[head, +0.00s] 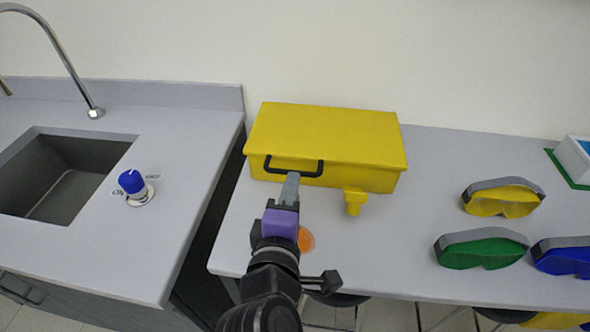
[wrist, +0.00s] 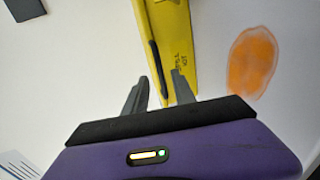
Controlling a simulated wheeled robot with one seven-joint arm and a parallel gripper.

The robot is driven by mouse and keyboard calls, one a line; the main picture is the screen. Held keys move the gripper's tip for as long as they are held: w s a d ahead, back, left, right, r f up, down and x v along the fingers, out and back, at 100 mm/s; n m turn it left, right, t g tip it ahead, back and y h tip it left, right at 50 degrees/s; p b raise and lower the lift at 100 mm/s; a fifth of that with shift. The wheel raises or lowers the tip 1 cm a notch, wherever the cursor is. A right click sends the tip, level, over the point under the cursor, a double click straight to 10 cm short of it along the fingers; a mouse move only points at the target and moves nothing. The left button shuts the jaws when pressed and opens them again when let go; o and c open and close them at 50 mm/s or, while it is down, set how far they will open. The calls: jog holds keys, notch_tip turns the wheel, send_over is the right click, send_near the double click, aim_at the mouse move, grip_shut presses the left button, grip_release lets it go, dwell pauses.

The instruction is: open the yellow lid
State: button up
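The yellow lid (head: 325,130) lies shut on a yellow box on the table. A black bar handle (head: 294,171) sticks out from the lid's front edge; it also shows in the wrist view (wrist: 157,68). My gripper (head: 290,182) is at the handle, in front of the box. In the wrist view its two fingers (wrist: 160,82) are apart, with the handle bar showing in the gap between them. I cannot tell whether either finger touches the bar. My fingers cover part of the handle in the head view.
A yellow latch-like piece (head: 354,201) sits at the box's front right. An orange patch (head: 305,239) is on the table beside my gripper. Yellow (head: 502,198), green (head: 481,249) and blue goggles (head: 562,257) lie to the right. A sink counter with a blue knob (head: 132,182) is left.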

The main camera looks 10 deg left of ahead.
jog(key=x, duration=0.7)
jog(key=shift+s, duration=0.1)
jog(key=shift+c, duration=0.4)
grip_shut()
jog(key=shift+f, duration=0.1)
dwell(0.8)
